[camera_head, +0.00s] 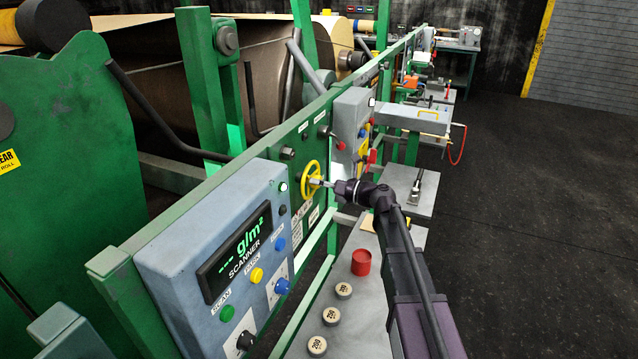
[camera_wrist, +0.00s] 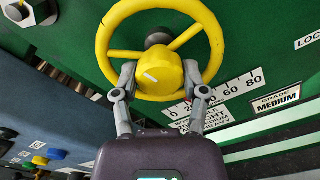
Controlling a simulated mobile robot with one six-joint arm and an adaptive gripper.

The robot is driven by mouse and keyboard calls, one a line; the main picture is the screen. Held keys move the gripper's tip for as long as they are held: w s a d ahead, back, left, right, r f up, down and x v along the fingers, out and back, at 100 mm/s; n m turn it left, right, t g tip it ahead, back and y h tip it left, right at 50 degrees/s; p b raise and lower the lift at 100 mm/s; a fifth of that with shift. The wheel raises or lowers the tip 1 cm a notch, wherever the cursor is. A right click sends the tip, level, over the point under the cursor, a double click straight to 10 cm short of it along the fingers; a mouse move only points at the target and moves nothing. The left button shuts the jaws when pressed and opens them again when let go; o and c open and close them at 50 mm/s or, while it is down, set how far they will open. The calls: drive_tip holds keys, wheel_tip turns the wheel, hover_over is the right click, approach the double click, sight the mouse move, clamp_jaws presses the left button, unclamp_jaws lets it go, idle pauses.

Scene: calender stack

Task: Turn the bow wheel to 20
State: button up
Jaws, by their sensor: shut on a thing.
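The yellow bow wheel (camera_head: 306,183) is on the green panel. It fills the top of the wrist view (camera_wrist: 212,38), with spokes and a thick hub bearing a white mark. My gripper (camera_wrist: 160,76) is shut on the hub, one finger on each side; it also reaches the wheel in the head view (camera_head: 319,182). A white scale (camera_wrist: 240,87) with numbers up to 80 lies to the right of the wheel's lower part. A small red mark shows near its low end, partly hidden by my right finger, so I cannot read it exactly.
A grey-blue scanner box (camera_head: 190,215) with coloured buttons stands left of the wheel. A grey shelf (camera_head: 370,325) below bears a red cup (camera_head: 361,262) and several round weights. A grey control box (camera_head: 350,115) is beyond the wheel. Open floor (camera_head: 540,220) lies to the right.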

drive_tip(key=m, duration=0.4)
drive_tip(key=shift+m, duration=2.3)
drive_tip(key=o, duration=1.2)
drive_tip(key=shift+c, duration=0.2)
drive_tip(key=v, duration=1.2)
